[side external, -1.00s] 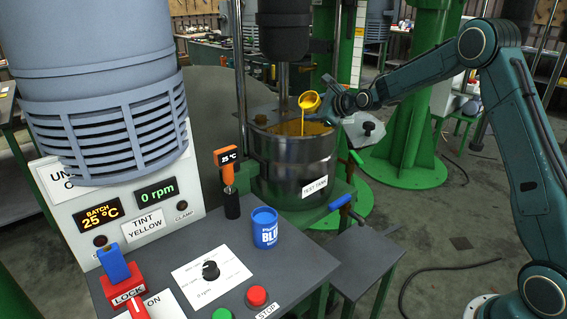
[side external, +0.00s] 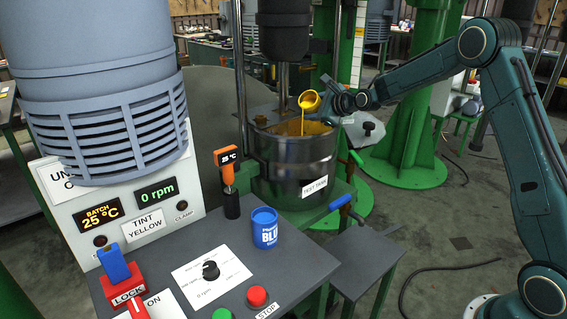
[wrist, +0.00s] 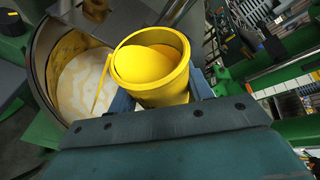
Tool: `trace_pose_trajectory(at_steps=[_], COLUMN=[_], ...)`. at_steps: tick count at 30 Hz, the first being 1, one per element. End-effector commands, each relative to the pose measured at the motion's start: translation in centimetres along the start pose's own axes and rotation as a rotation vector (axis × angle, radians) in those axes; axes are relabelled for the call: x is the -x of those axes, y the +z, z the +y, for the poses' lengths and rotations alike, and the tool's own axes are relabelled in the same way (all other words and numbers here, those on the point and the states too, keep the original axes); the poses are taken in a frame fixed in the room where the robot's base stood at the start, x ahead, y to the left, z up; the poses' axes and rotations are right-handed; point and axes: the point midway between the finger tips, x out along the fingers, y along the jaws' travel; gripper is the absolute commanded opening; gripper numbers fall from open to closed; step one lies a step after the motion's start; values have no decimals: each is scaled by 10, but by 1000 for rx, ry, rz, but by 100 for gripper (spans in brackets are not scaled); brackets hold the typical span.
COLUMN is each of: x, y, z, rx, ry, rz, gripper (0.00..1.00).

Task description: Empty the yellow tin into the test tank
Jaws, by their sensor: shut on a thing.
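The yellow tin (side external: 309,101) is tilted over the rim of the test tank (side external: 290,165). A thin yellow stream runs from its lip down into the tank. My gripper (side external: 335,99) is shut on the tin and holds it above the tank's right side. In the wrist view the tin (wrist: 152,65) shows yellow liquid inside, and the stream falls at its left. The tank (wrist: 45,75) shows whitish contents with yellow streaks. In the side view the tank's contents are mostly hidden by its wall.
A mixer shaft (side external: 283,78) stands down into the tank. A blue tin (side external: 265,228) stands on the grey bench near an orange thermometer (side external: 227,157) in a black holder. A control panel (side external: 130,215) reads 25 °C and 0 rpm. A blue-handled clamp (side external: 340,202) sits at the tank's front right.

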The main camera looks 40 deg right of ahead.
Motion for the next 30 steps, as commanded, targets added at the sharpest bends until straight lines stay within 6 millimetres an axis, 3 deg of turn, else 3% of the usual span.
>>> trace_pose_trajectory(at_steps=[30], x=[2], y=[3], z=[-3], rx=[58], ry=[-26], rz=[6], gripper=[20])
